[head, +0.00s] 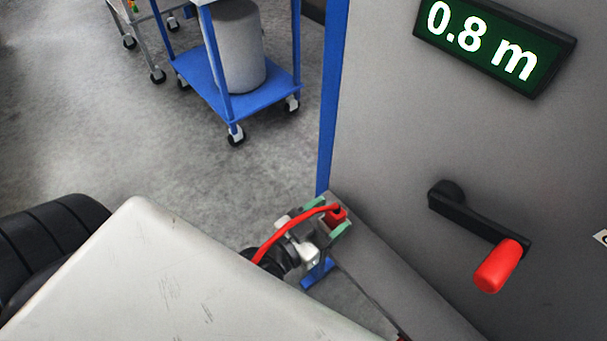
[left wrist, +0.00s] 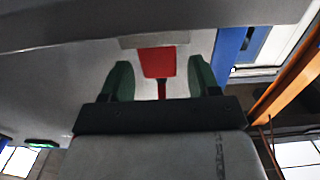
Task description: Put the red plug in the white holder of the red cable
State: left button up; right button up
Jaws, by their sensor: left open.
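The red plug (head: 338,215) is by the foot of the grey panel, with the red cable (head: 272,238) curving from it down to the left. My left gripper (head: 329,217) has green fingertips, one on each side of the plug. In the left wrist view the red plug (left wrist: 157,62) stands between the open fingers (left wrist: 161,78), with a gap visible on each side. The red cable (left wrist: 161,90) runs from the plug toward the palm. I cannot make out the white holder for certain. My right gripper is not in view.
A grey panel (head: 400,150) with a blue edge (head: 332,100) rises beside my left gripper. It carries a "0.8 m" sign (head: 485,45) and a crank with a red handle (head: 498,266). A blue cart (head: 240,105) bears a grey cylinder (head: 238,50).

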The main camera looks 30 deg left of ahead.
pick_arm(q)
jog(key=v, duration=0.8)
jog(key=s+a+f+g+y, duration=0.15)
jog(key=f+g, duration=0.25)
jog(key=f, duration=1)
jog(key=s+a+f+g+y, duration=0.1)
jog(key=a+f+g+y, duration=0.15)
jog(key=f, duration=1.25)
jog(key=s+a+f+g+y, duration=0.1)
jog(key=s+f+g, duration=0.3)
jog(key=s+f, duration=0.5)
jog(key=s+a+f+n+g+y, duration=0.1)
jog(key=s+a+f+g, duration=0.1)
jog(key=s+f+g, duration=0.3)
jog(key=s+f, duration=0.4)
jog(key=f, duration=0.1)
jog(key=shift+s+a+f+n, duration=0.2)
jog(key=shift+a+f+n, duration=0.1)
jog(key=shift+a, duration=0.1)
jog(key=shift+g, duration=0.25)
